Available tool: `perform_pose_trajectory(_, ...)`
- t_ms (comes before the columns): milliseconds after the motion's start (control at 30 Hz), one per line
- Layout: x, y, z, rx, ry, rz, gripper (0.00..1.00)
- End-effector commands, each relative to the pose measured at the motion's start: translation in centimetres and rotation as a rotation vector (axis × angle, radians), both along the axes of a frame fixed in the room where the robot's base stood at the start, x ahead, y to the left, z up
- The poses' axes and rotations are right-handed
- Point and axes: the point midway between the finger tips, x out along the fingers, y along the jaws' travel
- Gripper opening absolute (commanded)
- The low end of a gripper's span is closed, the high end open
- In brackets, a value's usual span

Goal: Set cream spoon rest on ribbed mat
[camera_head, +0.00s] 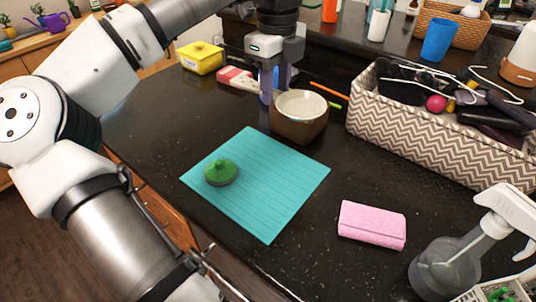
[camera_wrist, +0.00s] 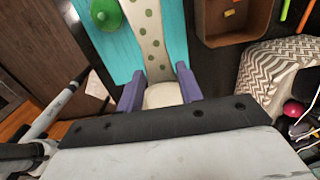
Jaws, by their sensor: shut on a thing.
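The cream spoon rest (camera_wrist: 152,40), a long cream piece with green dots, is between the two purple fingers of my gripper (camera_wrist: 160,92) in the wrist view. My gripper is shut on its near end. In the wrist view it overlaps the turquoise ribbed mat (camera_wrist: 122,55); its height above the mat cannot be told. In the head view my gripper (camera_head: 274,84) is behind the mat's far right corner, and the mat (camera_head: 270,195) lies flat on the dark counter. A cream rounded surface shows at the brown container there; I cannot tell whether it is the spoon rest.
A green knobbed lid (camera_head: 221,172) sits on the mat's left part. The brown container (camera_head: 298,126) stands beyond the mat, near a zigzag basket (camera_head: 440,135) of utensils. A pink cloth (camera_head: 372,225) and spray bottle (camera_head: 450,262) are at right. The mat's middle is bare.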

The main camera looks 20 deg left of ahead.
Motion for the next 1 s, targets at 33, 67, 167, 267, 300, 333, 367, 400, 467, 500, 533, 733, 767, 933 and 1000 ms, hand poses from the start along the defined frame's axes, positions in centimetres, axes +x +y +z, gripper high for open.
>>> perform_pose_trajectory(33, -0.1, 0.0, -1.3, -0.003, 0.005, -0.001, 0.08)
perform_pose_trajectory(67, -0.1, 0.0, -2.1, -0.003, 0.004, -0.001, 0.08)
perform_pose_trajectory(167, -0.1, 0.0, -4.8, -0.004, 0.005, -0.002, 0.08)
perform_pose_trajectory(267, -0.1, 0.0, -7.5, -0.004, 0.004, -0.002, 0.08)
perform_pose_trajectory(300, -0.1, 0.0, -8.5, -0.005, 0.004, -0.003, 0.08)
perform_pose_trajectory(333, -0.1, 0.0, -9.2, -0.004, 0.003, -0.002, 0.08)
perform_pose_trajectory(367, -0.1, 0.0, -9.8, -0.005, 0.003, -0.001, 0.08)
perform_pose_trajectory(400, -0.1, 0.0, -10.6, -0.003, 0.003, -0.001, 0.08)
perform_pose_trajectory(467, -0.1, 0.0, -11.6, -0.004, 0.002, -0.001, 0.08)
perform_pose_trajectory(500, 0.0, 0.0, -12.1, -0.003, 0.001, -0.001, 0.08)
perform_pose_trajectory(533, 0.0, 0.0, -12.4, -0.003, 0.001, -0.001, 0.08)
perform_pose_trajectory(733, -0.1, 0.0, -14.4, -0.002, 0.002, -0.001, 0.08)
perform_pose_trajectory(767, -0.1, 0.0, -14.9, -0.004, 0.003, -0.001, 0.08)
perform_pose_trajectory(933, 0.0, 0.0, -16.9, -0.002, 0.001, 0.0, 0.08)
perform_pose_trajectory(1000, 0.0, 0.0, -17.2, -0.001, -0.001, 0.0, 0.08)
